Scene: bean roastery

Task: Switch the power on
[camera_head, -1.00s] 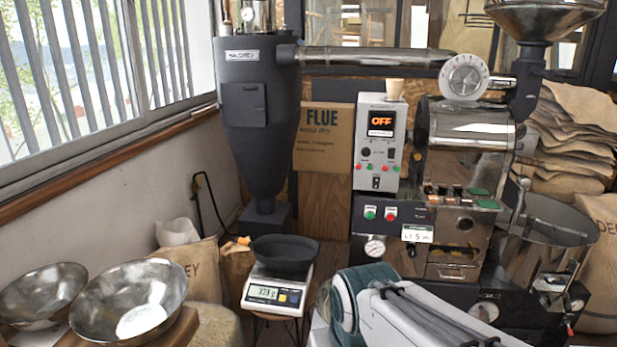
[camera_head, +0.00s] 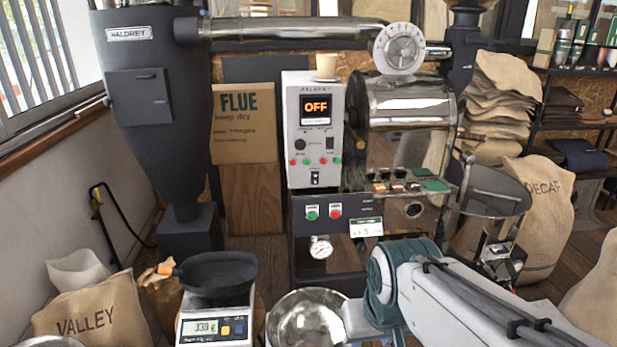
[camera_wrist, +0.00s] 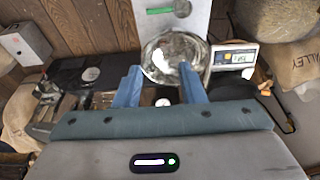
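A white control box (camera_head: 315,130) stands in the middle of the head view, beside the roaster drum. Its lit display (camera_head: 316,107) reads OFF in orange. Below are a black knob (camera_head: 300,144), a dark rocker-like switch (camera_head: 329,144), small red and green lights or buttons, and a small black switch (camera_head: 315,179) at the bottom. A lower dark panel has a green button (camera_head: 312,213) and a red button (camera_head: 336,211). Which control is power is too small to read. My gripper (camera_wrist: 159,76) shows in the wrist view, open and empty, its blue fingers apart, away from the controls.
A paper cup (camera_head: 326,66) stands on the control box. A steel bowl (camera_head: 306,320), a scale (camera_head: 215,328) with a black pan, and a VALLEY sack (camera_head: 95,318) stand in front. The cooling tray (camera_head: 500,190) and DECAF sack (camera_head: 538,215) are at right.

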